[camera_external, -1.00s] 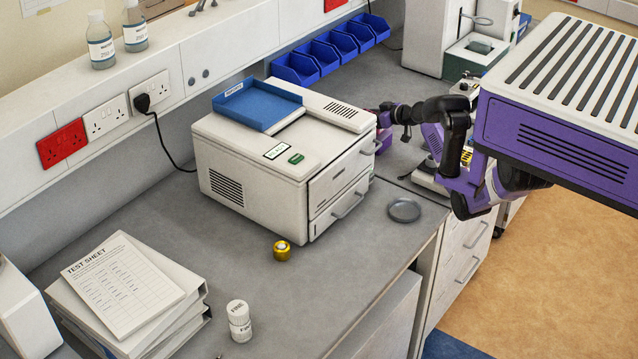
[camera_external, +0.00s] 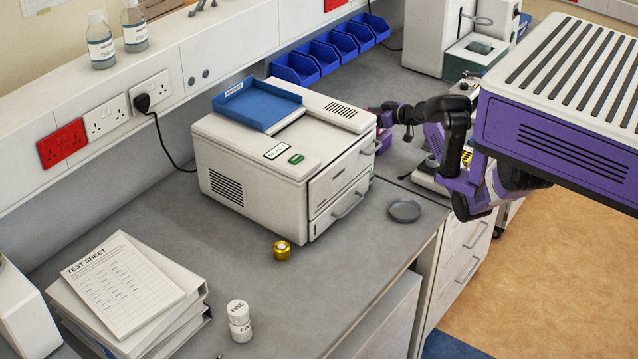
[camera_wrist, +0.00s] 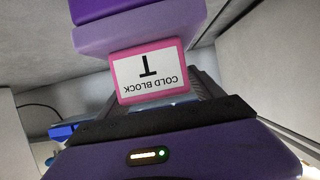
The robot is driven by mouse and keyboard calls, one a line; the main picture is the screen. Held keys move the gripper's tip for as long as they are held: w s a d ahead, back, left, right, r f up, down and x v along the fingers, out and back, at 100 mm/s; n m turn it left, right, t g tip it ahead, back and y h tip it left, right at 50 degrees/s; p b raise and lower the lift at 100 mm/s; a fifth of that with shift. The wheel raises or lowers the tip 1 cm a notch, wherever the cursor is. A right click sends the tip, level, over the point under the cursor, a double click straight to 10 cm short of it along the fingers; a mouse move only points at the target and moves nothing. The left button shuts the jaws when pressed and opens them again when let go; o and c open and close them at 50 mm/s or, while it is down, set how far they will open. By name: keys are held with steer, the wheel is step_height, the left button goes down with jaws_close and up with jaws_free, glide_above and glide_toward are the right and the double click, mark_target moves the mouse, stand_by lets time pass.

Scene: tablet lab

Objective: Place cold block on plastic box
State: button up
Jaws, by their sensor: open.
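The cold block (camera_wrist: 148,72) fills the upper middle of the wrist view: a purple body with a pink-edged white label reading COLD BLOCK upside down. My gripper (camera_wrist: 165,98) is open, its dark fingers close around the label end of the block; contact cannot be told. In the external view my gripper (camera_external: 382,114) is at the far right side of the white machine, mostly hidden behind it. A purple patch (camera_external: 384,143) beside the machine there is probably the block. Which thing is the plastic box is unclear; a blue tray (camera_external: 257,104) lies on the machine.
The white machine (camera_external: 250,165) with drawers stands close to my gripper. Blue bins (camera_external: 295,68) line the wall. A grey dish (camera_external: 404,210), a gold cylinder (camera_external: 282,250), a white bottle (camera_external: 239,321) and binders (camera_external: 130,290) are on the bench. The bench front is mostly clear.

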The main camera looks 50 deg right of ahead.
steer(key=v, duration=1.1)
steer(key=shift+b, duration=0.4)
